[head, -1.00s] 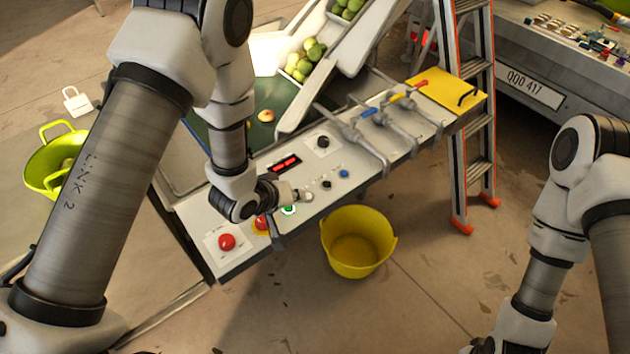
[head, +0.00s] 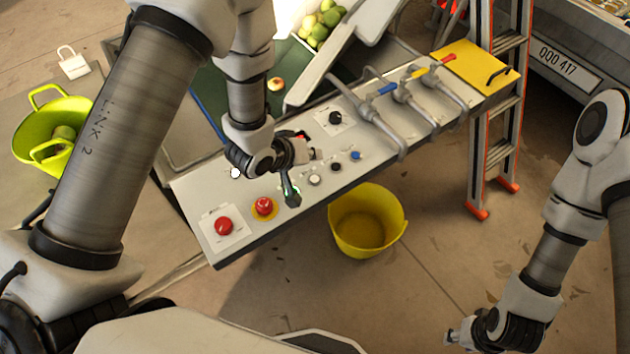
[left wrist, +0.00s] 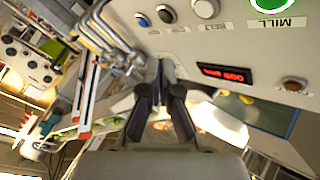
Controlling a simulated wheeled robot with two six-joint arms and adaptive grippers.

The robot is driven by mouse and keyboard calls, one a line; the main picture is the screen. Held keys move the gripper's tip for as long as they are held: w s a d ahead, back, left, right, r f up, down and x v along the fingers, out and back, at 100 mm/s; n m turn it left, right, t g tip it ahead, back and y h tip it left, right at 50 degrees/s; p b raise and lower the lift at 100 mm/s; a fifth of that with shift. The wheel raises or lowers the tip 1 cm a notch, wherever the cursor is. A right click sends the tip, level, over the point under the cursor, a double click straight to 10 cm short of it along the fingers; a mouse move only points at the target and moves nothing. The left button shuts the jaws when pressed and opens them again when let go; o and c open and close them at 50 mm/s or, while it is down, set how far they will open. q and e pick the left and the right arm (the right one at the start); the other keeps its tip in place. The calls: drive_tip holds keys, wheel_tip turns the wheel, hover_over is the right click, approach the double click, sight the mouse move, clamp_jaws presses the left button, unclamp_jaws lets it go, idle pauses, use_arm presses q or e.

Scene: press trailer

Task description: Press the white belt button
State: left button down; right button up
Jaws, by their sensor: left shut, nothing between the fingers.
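The control panel (head: 300,212) carries a row of buttons. A white button (head: 315,180) sits between the lit green button (head: 296,190) and a black one. Another small white round button (head: 235,173) is at the panel's left, beside my arm. My left gripper (head: 312,153) is shut and empty, beyond the first white button near the red display, apart from both white buttons. My right gripper (head: 449,338) is at the lower right, away from the panel; its jaws are too small to judge.
A yellow bucket (head: 367,225) is below the front edge. A ladder (head: 497,125) stands right.

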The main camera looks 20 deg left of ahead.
sight(312, 180)
use_arm(q)
wheel_tip(312, 180, down, 6)
drive_tip(key=b, duration=0.3)
drive_tip(key=shift+r+b, duration=0.25)
drive_tip(key=shift+b, duration=0.05)
drive_tip(key=shift+s+f, duration=0.1)
drive_tip(key=shift+f, duration=0.2)
idle(0.6)
drive_tip(key=shift+f, duration=0.35)
